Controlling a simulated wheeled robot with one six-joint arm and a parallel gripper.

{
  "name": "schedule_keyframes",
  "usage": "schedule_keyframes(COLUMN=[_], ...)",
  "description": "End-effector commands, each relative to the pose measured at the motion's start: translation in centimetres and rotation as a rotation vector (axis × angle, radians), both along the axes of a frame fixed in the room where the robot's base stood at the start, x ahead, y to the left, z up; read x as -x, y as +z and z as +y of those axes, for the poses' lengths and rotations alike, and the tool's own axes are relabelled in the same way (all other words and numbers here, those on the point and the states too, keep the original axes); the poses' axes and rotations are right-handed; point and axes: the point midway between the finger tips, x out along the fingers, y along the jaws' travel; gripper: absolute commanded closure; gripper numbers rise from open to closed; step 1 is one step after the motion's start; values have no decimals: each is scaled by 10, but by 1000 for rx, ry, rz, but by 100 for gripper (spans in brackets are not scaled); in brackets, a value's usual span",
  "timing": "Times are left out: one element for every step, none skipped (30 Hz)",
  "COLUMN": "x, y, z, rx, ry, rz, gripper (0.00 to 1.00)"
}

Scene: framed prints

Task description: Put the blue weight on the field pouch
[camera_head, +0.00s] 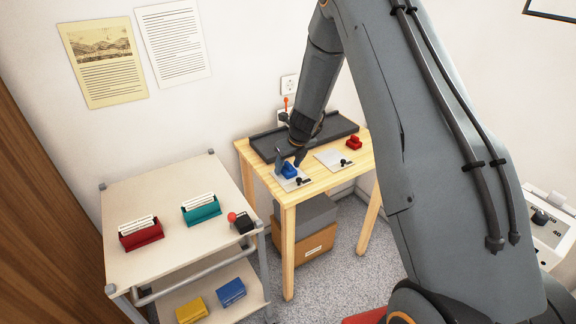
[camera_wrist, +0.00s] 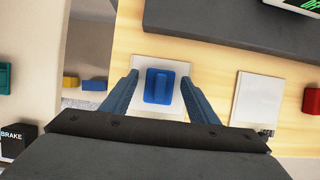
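The blue weight (camera_head: 289,170) rests on a white square pad (camera_head: 294,183) on the wooden table; it also shows in the wrist view (camera_wrist: 160,86). My gripper (camera_wrist: 159,77) is open, with one finger on each side of the blue weight and a visible gap at both sides. In the head view my gripper (camera_head: 290,163) is low over that pad. A second white pad (camera_head: 330,158) lies to its right, bare in the wrist view (camera_wrist: 258,98). Neither pad is clearly marked as the field pouch.
A red weight (camera_head: 354,143) stands beside the second pad. A dark tray (camera_head: 335,127) runs along the table's back. A trolley (camera_head: 165,180) at left carries red (camera_head: 140,236) and teal (camera_head: 201,212) holders and a black brake box (camera_head: 243,225). Boxes stand under the table.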

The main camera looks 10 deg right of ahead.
Motion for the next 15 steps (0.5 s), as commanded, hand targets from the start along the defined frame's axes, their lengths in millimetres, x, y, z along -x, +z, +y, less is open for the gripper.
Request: schedule_keyframes(x=[0, 0, 0, 0, 0, 0, 0, 1, 2, 3, 5, 8, 9, 11, 14], y=[0, 0, 0, 1, 2, 4, 5, 8, 12, 15, 19, 25, 30, 35, 42], z=[0, 0, 0, 0, 0, 0, 0, -1, -1, -2, -2, -3, -4, -4, -5], rx=[0, 0, 0, 0, 0, -1, -1, -1, 0, -1, 0, 0, 0, 0, 0], ry=[0, 0, 0, 0, 0, -1, -1, -1, -1, 0, 1, 0, -1, 0, 0], rz=[0, 0, 0, 0, 0, -1, -1, -2, -3, -3, -2, -3, -3, -3, -3], gripper=[46, 46, 46, 46, 46, 46, 46, 46, 46, 46, 46, 46, 46, 46, 46])
